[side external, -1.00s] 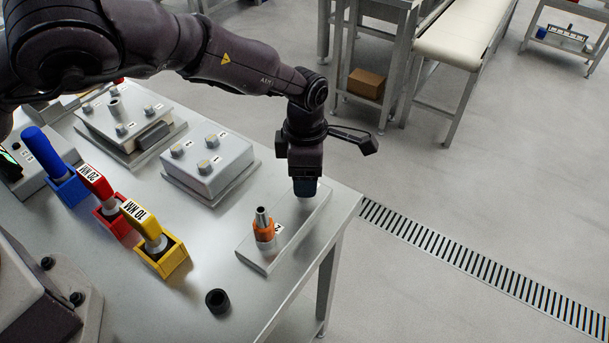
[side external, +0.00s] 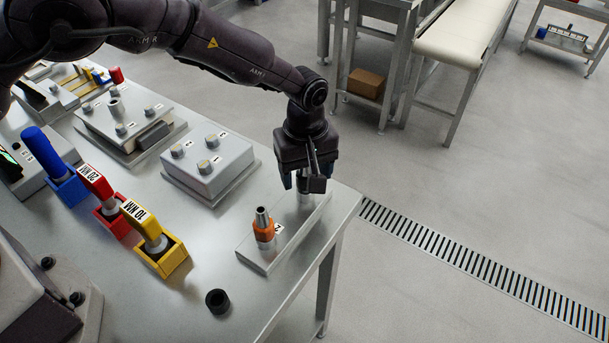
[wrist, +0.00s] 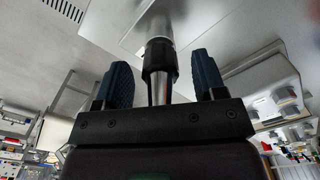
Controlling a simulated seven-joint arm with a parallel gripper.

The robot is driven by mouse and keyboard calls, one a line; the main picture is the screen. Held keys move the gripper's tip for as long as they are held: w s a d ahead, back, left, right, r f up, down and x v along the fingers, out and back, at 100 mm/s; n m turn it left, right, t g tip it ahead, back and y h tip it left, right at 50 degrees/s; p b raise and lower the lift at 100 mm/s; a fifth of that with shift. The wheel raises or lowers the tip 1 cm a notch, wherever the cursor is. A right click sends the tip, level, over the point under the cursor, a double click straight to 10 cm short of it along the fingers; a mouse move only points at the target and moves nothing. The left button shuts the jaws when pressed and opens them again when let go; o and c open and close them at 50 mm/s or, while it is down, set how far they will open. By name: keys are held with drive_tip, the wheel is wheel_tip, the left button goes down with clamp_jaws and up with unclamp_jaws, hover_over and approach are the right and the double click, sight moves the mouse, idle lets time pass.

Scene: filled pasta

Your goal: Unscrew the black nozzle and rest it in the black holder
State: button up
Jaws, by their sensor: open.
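The black nozzle (wrist: 160,62) has a dark collar and a metal tip, and stands upright on the base plate (side external: 262,258) at the table's right corner. My gripper (side external: 303,188) is above it, pointing down. In the wrist view, its blue fingers are open, one on each side of the nozzle with gaps between. In the side view, the gripper hides most of this nozzle. An orange nozzle (side external: 264,232) with a metal tip stands on the same plate, nearer the camera. A black round cup (side external: 218,300), apparently the black holder, sits empty near the table's front edge.
Blue (side external: 43,150), red (side external: 96,185) and yellow (side external: 146,222) handled tools stand in matching holders on the left. A grey block with knobs (side external: 208,165) lies behind. The table ends just right of the plate.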

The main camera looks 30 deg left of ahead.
drive_tip(key=m, duration=1)
drive_tip(key=shift+m, duration=0.3)
